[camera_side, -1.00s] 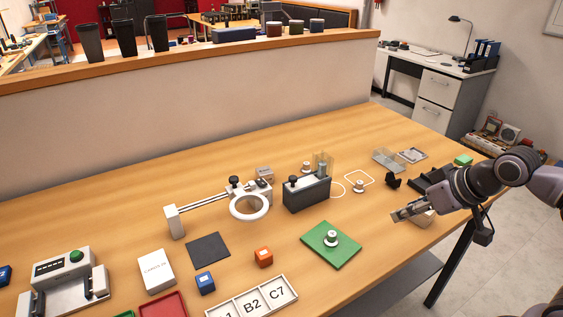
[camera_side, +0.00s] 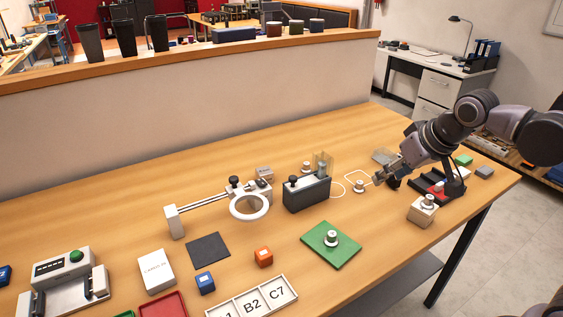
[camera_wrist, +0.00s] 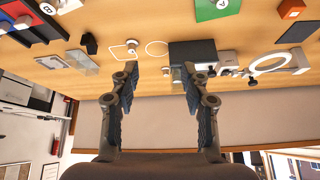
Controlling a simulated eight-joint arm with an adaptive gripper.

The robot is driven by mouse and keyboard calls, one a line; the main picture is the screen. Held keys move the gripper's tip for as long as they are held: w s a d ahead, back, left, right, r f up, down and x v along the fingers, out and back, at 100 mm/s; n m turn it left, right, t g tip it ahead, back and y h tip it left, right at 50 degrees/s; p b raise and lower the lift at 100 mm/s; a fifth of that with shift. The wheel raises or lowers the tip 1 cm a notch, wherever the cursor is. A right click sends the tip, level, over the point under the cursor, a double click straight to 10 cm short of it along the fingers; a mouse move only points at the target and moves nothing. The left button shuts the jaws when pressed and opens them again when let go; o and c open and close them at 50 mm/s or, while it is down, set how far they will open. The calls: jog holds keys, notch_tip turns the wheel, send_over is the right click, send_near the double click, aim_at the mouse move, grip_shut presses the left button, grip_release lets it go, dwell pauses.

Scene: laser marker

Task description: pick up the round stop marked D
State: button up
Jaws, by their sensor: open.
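Several pale round stops are on the table, and the letter D cannot be read on any of them. One stop (camera_side: 359,187) stands by a white square outline; it also shows in the wrist view (camera_wrist: 131,46). Another stop (camera_side: 306,168) is behind the dark box, one (camera_side: 331,238) sits on a green plate, and one (camera_side: 427,202) sits on a wooden block. In the wrist view the plate's stop reads A and the block's stop reads B. My gripper (camera_wrist: 160,70) is open and empty. In the side view it (camera_side: 378,178) is close to the square-outline stop, apart from it.
The dark box (camera_side: 307,195) with a clear panel (camera_side: 324,161) stands left of the square outline. A white ring on a stand (camera_side: 249,207) is further left. A black holder (camera_side: 437,184) stands at the right under my arm. The table's back strip is clear.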

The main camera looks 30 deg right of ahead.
jog(key=w+r+m, duration=0.2)
jog(key=w, duration=0.6)
jog(key=m+g+h, duration=0.3)
jog(key=m, duration=0.3)
send_over(306, 163)
jog(key=s+a, duration=0.3)
notch_tip(306, 163, down, 9)
jog(key=shift+x, duration=5)
grip_shut()
